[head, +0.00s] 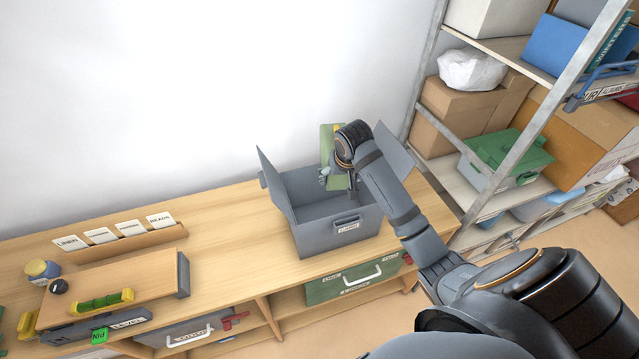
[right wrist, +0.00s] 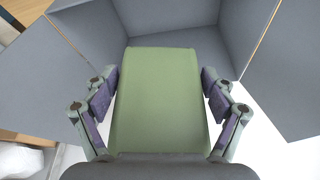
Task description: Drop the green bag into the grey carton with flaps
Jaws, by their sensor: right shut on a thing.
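The green bag (right wrist: 158,100) is between the fingers of my right gripper (right wrist: 160,95), which is shut on it. In the head view the bag (head: 327,145) shows behind my right wrist, and the gripper (head: 336,180) is partly hidden by it. The grey carton with flaps (head: 348,230) stands on the wooden bench with its flaps spread open. The bag is held over the carton's opening. In the right wrist view the carton's walls (right wrist: 180,18) lie beyond the bag. I cannot tell how far below the bag the carton's floor is. My left gripper is not in view.
The bench top (head: 225,225) is clear left of the carton. A label rack (head: 125,245), a wooden board (head: 110,285) and a spirit level (head: 100,302) lie farther left. A metal shelf post (head: 525,140) rises right of my arm.

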